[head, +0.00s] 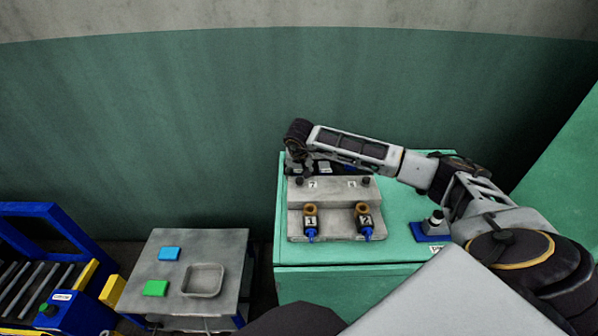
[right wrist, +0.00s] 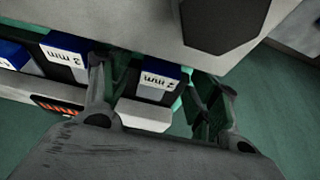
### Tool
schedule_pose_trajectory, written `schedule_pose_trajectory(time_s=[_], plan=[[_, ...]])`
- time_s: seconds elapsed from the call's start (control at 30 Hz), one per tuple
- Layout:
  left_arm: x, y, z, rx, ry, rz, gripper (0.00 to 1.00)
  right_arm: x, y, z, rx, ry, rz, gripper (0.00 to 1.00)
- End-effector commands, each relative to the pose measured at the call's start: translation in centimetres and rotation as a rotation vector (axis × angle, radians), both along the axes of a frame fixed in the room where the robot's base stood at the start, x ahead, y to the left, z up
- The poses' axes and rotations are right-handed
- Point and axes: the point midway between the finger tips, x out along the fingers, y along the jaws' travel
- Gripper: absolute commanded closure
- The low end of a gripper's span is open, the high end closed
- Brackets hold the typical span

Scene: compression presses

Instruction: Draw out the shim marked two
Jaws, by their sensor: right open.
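In the right wrist view my right gripper (right wrist: 152,78) is open, with its fingers on either side of a dark block with a blue end and a white label (right wrist: 158,77). The label seems to read in mm, but its number is hard to make out. Left of it is a similar block labelled 3 mm (right wrist: 68,60), and another blue-ended one (right wrist: 12,54) at the picture's edge. In the head view my right gripper (head: 298,164) points down behind the grey stepped fixture (head: 335,190), which partly hides what lies there. My left gripper is out of view.
The fixture stands on a green cabinet (head: 345,280), with blue-tipped pieces tagged 1 (head: 311,220) and 2 (head: 364,222) in front. A blue-based knob (head: 432,228) is at right. A grey table (head: 210,245) with a shallow tray (head: 203,280) stands left. A wall is behind.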

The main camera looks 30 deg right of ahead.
Motion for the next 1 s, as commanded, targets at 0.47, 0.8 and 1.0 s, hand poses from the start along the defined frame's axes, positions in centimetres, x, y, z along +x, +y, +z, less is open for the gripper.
schedule_pose_trajectory(time_s=[0.47,0.8,1.0], plan=[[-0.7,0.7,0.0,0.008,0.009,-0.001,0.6,-0.6,0.3,2.1,0.0,-0.002,0.0,0.39],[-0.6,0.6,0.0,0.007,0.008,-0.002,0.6,-2.2,1.3,6.6,-0.001,-0.004,0.001,0.39],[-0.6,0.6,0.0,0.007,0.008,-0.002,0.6,-3.1,1.9,9.1,0.0,-0.002,-0.001,0.39]])
